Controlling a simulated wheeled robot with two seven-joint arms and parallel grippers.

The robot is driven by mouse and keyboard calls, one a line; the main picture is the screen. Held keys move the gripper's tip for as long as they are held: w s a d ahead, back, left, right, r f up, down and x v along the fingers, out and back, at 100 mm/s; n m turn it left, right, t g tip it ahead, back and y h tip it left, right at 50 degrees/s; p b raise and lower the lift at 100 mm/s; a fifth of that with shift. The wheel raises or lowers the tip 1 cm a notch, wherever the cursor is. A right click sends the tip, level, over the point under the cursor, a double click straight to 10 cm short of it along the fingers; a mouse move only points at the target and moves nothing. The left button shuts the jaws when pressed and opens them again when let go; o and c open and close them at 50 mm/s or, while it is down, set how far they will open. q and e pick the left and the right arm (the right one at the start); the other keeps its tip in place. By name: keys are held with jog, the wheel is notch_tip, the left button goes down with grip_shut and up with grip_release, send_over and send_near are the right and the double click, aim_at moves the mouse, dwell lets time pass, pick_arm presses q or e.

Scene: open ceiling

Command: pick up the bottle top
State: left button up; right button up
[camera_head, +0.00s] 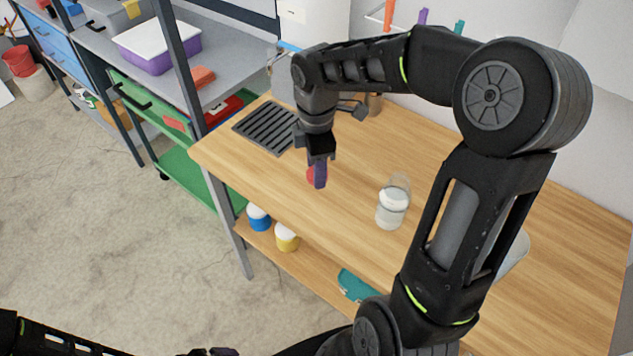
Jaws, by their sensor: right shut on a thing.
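My right gripper (318,177) is over the wooden worktop, pointing down, with a purple fingertip in front. It is shut on a small red piece, which looks like the bottle top (310,175). Most of the red piece is hidden behind the finger, and I cannot tell whether it touches the worktop. My left arm comes in at the bottom left; only a bit of the left gripper (222,352) shows at the bottom edge, and its jaws cannot be made out.
A clear jar (391,207) stands on the worktop (350,150) to the right of the right gripper. A dark slotted grate (268,128) lies to the left. Blue (258,217) and yellow (287,238) pots stand on the shelf below. Shelving with a purple box (158,46) is further left.

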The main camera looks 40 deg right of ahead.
jog(key=shift+r, duration=0.9)
jog(key=w+a+f+m, duration=0.1)
jog(key=w+a+m, duration=0.2)
jog(key=a+m, duration=0.1)
jog(key=w+a+f+m, duration=0.1)
jog(key=w+a+m, duration=0.2)
jog(key=a+m, duration=0.1)
jog(key=w+a+f+m, duration=0.2)
jog(key=w+a+m, duration=0.2)
jog(key=m, duration=0.1)
jog(key=shift+a+m, duration=0.1)
jog(key=shift+m, duration=0.3)
